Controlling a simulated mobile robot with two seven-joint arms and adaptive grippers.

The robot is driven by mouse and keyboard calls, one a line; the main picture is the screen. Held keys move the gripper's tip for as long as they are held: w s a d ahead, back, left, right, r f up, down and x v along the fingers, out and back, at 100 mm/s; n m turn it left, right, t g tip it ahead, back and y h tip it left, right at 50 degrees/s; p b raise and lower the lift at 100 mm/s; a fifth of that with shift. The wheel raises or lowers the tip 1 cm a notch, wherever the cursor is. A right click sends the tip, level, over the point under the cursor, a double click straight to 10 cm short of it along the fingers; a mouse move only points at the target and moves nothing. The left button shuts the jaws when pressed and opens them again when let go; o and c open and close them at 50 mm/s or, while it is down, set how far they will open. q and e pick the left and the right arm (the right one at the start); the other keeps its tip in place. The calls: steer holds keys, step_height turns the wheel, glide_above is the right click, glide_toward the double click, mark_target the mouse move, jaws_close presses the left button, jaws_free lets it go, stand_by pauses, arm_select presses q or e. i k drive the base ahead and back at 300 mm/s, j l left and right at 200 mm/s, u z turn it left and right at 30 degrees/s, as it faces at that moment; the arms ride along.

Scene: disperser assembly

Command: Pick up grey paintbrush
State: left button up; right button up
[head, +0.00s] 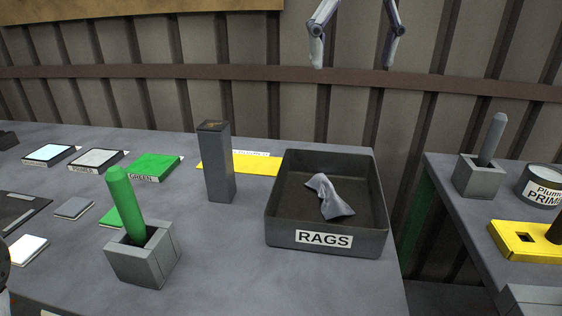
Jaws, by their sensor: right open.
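What looks like the grey paintbrush (494,136) stands in a grey block holder (480,178) on the right-hand table, its grey handle leaning slightly right. Its lower end is hidden inside the holder. My right gripper (355,62) is at the top of the head view, with its two fingers wide apart and nothing between them. In the picture it is above and to the left of the grey paintbrush, well apart from it. My left gripper cannot be made out.
A green-handled brush (125,203) stands in another grey holder (143,262). A tall grey block (216,165) and a RAGS tray (377,215) with a rag (328,196) are on the left table. A primer can (544,186) and yellow block (520,243) are near the grey brush. A gap separates the tables.

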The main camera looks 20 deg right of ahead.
mark_target(499, 122)
steer(key=k, duration=1.5)
